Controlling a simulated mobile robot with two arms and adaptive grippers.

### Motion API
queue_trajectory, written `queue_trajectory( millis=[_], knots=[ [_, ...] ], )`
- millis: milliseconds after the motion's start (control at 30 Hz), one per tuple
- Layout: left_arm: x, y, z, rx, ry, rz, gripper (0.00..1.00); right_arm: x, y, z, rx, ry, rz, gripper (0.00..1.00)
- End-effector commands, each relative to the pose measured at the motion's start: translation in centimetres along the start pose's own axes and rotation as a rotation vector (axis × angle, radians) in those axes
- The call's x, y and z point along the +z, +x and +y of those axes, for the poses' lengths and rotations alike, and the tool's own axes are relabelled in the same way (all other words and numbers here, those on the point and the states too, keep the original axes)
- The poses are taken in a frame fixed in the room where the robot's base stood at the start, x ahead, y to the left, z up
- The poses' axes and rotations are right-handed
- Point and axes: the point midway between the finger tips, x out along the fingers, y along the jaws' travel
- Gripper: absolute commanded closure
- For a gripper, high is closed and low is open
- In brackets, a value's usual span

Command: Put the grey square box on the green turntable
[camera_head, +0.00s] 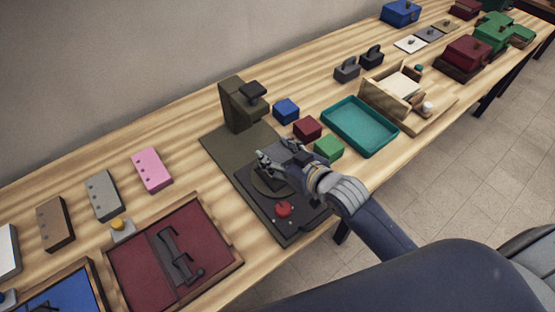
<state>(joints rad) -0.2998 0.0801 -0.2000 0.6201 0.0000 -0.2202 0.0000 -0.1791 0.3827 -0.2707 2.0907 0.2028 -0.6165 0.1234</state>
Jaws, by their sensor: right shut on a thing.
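The green turntable (268,186) is a dark olive disc set in a dark base plate with a red button (283,209) at its front. My right gripper (277,155) reaches in from the right and is over the turntable. It is shut on a dark grey piece, which I take to be the grey square box (284,160); the gripper hides most of it. I cannot tell whether the box touches the disc. My left gripper is not in view.
An olive press-like stand (238,105) rises behind the turntable. Blue (286,111), dark red (307,129) and green (329,148) blocks stand close to the gripper. A teal tray (360,127) lies to the right. A dark red tray (140,262) is at front left.

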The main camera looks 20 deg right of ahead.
Motion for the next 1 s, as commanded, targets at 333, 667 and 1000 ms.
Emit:
queue_trajectory(
  millis=[333, 667, 1000],
  knots=[
    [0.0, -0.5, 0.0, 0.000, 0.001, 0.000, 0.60, 3.2, 1.4, 0.0, 0.000, 0.001, -0.001, 0.70],
    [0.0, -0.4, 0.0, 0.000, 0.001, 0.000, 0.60, 3.5, 1.4, 0.0, 0.000, 0.000, 0.000, 0.70],
    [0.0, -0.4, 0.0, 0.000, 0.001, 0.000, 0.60, 3.5, 1.4, 0.0, 0.000, 0.000, -0.001, 0.24]
  ],
)
